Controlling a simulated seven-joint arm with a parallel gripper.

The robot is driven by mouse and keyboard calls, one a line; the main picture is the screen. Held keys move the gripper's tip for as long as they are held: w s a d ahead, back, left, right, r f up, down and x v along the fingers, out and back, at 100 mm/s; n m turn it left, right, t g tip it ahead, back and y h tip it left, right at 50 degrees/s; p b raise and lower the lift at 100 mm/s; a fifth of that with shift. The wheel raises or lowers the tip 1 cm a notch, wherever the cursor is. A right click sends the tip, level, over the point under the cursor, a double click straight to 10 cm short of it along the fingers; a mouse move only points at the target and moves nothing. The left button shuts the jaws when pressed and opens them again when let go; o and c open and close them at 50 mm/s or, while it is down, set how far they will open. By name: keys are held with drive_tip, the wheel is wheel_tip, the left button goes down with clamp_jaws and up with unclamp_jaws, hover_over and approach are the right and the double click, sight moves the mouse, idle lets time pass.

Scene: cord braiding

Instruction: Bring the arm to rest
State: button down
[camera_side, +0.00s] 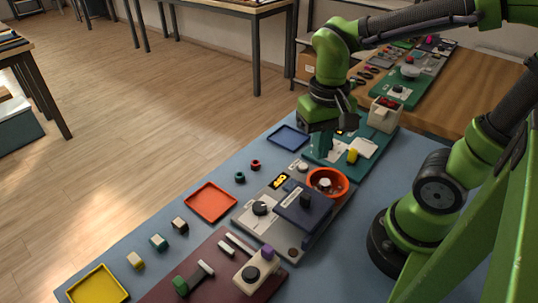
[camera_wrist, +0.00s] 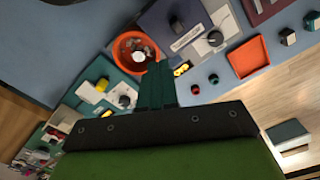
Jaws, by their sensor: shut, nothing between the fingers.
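My gripper (camera_side: 322,151) hangs from my green arm, pointing down over the teal board (camera_side: 318,160) at the far end of the blue table. Its teal fingers are together with nothing between them. In the wrist view the shut fingers of my gripper (camera_wrist: 157,68) reach up from the dark palm, near the orange bowl (camera_wrist: 121,42). The bowl, with small grey pieces in it, also shows in the side view (camera_side: 343,192), nearer the camera than my fingers. I cannot tell the exact height of the fingertips above the board.
The teal board carries a yellow cylinder (camera_side: 352,156) and a white box (camera_side: 384,114). Beside it are a blue tray (camera_side: 274,146), an orange tray (camera_side: 197,212), a grey panel (camera_side: 243,226), a maroon board (camera_side: 216,276) and a yellow tray (camera_side: 75,296). Small blocks stand between trays.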

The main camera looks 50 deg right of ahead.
wheel_tip(320, 180, up, 7)
drive_tip(key=w+n+t+y, duration=0.1)
drive_tip(key=n+t+y, duration=0.1)
drive_tip(key=t, duration=0.5)
drive_tip(key=shift+w+d, duration=0.3)
drive_tip(key=shift+d, duration=0.15)
